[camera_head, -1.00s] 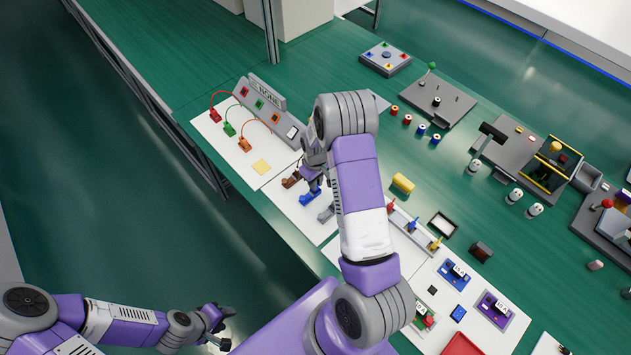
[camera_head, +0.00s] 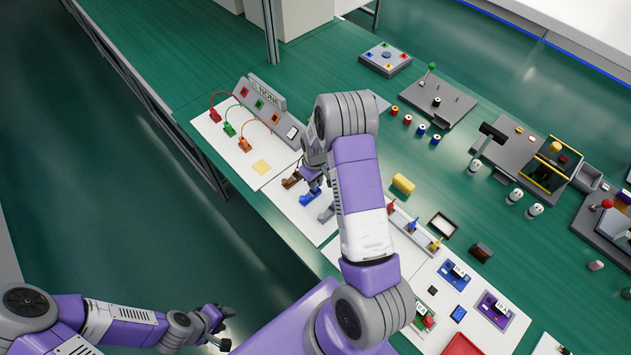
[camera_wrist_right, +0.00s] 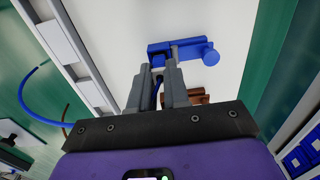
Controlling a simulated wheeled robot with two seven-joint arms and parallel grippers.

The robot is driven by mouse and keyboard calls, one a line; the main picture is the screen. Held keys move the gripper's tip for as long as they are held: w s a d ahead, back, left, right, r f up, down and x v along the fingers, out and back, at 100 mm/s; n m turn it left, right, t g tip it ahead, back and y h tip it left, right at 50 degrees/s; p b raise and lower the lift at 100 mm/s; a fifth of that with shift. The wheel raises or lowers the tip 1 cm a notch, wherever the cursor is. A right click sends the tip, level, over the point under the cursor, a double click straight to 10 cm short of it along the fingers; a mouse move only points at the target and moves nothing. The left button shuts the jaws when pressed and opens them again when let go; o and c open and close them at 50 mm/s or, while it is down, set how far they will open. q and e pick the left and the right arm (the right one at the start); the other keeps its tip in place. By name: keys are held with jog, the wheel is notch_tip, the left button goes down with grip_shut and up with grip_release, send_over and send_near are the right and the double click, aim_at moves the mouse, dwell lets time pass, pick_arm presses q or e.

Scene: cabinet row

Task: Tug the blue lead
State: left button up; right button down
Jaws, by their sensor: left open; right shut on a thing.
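The blue lead's plug (camera_head: 309,196) is a blue block low over the white mat, beside a brown plug (camera_head: 290,182). In the right wrist view the blue plug (camera_wrist_right: 164,47) lies at the fingertips, with a rounded knob at its right end. My right gripper (camera_wrist_right: 160,65) is shut on the blue lead; the exact grip is partly hidden by the fingers. A blue cable (camera_wrist_right: 35,92) curves at the left of that view. My right gripper (camera_head: 314,180) is partly covered by its own arm in the head view. My left gripper (camera_head: 224,326) is open and empty, away from the bench.
A grey panel (camera_head: 265,100) with coloured sockets and a "NONE" display stands at the back left. Red, green and orange leads (camera_head: 229,128) are beside it. A yellow cylinder (camera_head: 403,184) and a rack of coloured pegs (camera_head: 411,226) lie right of my arm.

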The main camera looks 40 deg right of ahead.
jog(key=shift+f+b, duration=0.2)
jog(key=shift+b, duration=0.1)
dwell(0.7)
jog(key=c, duration=1)
grip_release()
notch_tip(320, 180, up, 8)
jog(key=shift+f+p, duration=0.25)
jog(key=shift+p, duration=0.15)
